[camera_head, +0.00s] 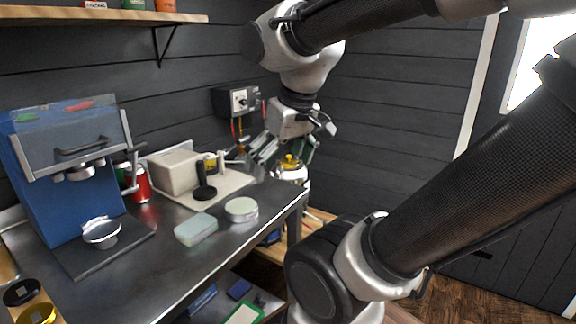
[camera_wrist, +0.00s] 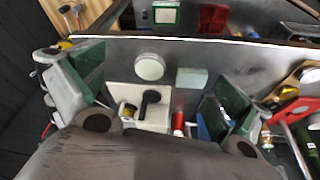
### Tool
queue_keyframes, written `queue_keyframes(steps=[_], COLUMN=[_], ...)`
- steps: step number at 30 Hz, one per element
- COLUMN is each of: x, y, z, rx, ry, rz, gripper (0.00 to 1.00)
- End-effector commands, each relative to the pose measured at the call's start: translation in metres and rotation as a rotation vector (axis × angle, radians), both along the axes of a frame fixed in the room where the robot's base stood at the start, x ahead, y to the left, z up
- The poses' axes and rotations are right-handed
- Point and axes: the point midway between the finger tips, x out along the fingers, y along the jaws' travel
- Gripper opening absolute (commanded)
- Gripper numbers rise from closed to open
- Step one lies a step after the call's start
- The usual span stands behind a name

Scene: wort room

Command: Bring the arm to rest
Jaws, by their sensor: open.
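My arm reaches in from the upper right in the head view and bends down toward the bench. My gripper (camera_head: 285,150) hangs above the right end of the bench, close to a shiny rounded vessel (camera_head: 291,168) with a yellow top. In the wrist view my gripper (camera_wrist: 150,100) shows its two green-padded fingers spread wide apart. Nothing is held between them. Between the fingers, the wrist view looks down on the bench with a round white-topped tin (camera_wrist: 149,67) and a black-handled tool (camera_wrist: 149,99) on a pale board.
The metal bench (camera_head: 150,270) carries a blue press machine (camera_head: 70,165), a red can (camera_head: 140,185), a beige box (camera_head: 175,168), a pale green block (camera_head: 196,229) and a round tin (camera_head: 241,209). A control box (camera_head: 237,100) is on the dark wall. A shelf (camera_head: 100,15) hangs upper left.

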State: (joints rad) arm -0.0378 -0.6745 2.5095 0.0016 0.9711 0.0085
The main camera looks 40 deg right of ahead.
Motion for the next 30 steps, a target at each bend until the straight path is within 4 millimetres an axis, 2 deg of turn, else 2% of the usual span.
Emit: queue_keyframes(steps=[3,6,30], x=[-0.017,-0.021,-0.020], y=[-0.007,-0.009,-0.008], z=[-0.002,-0.002,-0.002], rx=[-0.001,-0.001,-0.002], ry=[-0.033,-0.040,-0.039], rz=[-0.027,-0.034,-0.032], gripper=[1.00,1.00,1.00])
